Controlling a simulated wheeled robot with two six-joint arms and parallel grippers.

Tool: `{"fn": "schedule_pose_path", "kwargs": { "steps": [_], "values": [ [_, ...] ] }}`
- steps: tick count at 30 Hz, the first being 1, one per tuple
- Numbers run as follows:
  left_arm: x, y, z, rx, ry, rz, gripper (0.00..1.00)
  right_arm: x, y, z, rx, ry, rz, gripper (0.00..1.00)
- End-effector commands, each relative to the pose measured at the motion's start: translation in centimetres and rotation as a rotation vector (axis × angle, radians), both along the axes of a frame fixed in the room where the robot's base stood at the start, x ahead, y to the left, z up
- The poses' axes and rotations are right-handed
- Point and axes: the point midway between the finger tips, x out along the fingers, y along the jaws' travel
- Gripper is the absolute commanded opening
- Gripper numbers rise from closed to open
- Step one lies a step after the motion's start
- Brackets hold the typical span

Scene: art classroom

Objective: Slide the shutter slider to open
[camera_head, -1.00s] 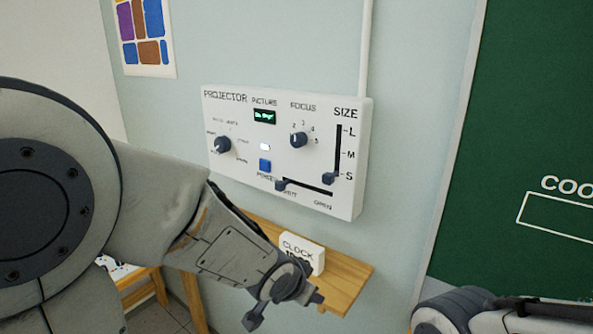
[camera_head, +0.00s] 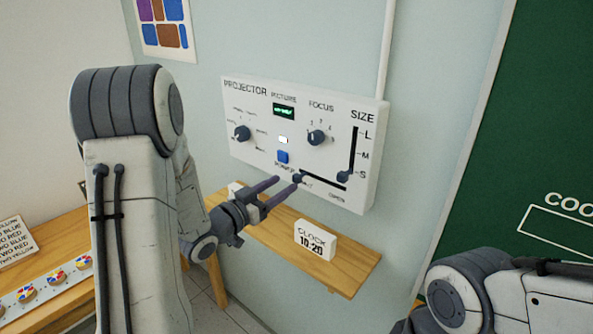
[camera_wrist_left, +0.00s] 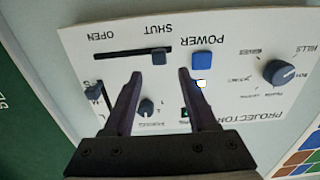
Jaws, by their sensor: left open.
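The white projector panel (camera_head: 365,195) is on the wall. Its shutter slider is a small grey knob (camera_head: 298,178) at the SHUT end of a short black horizontal slot. In the left wrist view, upside down, the knob (camera_wrist_left: 158,57) sits at the slot end by SHUT, with OPEN at the far end. My left gripper (camera_head: 288,181) is open and empty, pointing at the panel. In the wrist view its fingertips (camera_wrist_left: 160,73) are apart, with the knob just beyond the gap between them; contact cannot be told. My right gripper is out of view; only part of its arm shows.
A blue power button (camera_head: 282,157) is close to the slider. Knobs (camera_head: 316,138) and a vertical size slider (camera_head: 344,176) share the panel. Below is a wooden shelf (camera_head: 345,275) with a clock block (camera_head: 315,241). A green board (camera_head: 540,120) is at the right.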

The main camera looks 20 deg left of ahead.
Motion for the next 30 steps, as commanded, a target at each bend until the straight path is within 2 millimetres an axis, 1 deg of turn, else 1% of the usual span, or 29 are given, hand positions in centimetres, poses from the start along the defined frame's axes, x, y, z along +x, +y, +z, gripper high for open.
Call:
{"fn": "schedule_pose_path", "kwargs": {
  "steps": [1,6,9,14,22,23,24,26,27,30],
  "values": [
    [1.0,-0.6,0.4,-0.001,0.001,-0.006,0.57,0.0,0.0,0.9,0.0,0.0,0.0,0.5],
    [3.8,-1.6,0.3,0.0,0.002,-0.004,0.57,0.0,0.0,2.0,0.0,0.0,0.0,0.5],
    [5.1,-2.0,0.3,0.0,0.001,-0.002,0.57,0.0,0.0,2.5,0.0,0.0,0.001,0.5],
    [6.1,-2.3,0.1,0.0,0.001,0.0,0.57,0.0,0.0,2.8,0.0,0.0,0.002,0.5],
    [6.3,-2.3,0.0,0.001,0.002,0.001,0.57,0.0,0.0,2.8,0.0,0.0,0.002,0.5],
    [6.3,-2.3,0.0,0.0,0.001,0.001,0.54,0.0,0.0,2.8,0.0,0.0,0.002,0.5],
    [6.2,-2.3,0.0,0.0,0.001,0.001,0.38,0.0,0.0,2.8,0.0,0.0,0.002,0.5],
    [6.2,-2.3,0.0,0.0,0.001,0.001,0.15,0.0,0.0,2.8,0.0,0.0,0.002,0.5],
    [6.2,-2.3,0.0,0.0,0.001,0.001,0.0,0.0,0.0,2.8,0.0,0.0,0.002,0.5],
    [6.2,-2.3,0.0,0.0,0.001,0.001,0.0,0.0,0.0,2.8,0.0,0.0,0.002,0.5]
  ]
}}
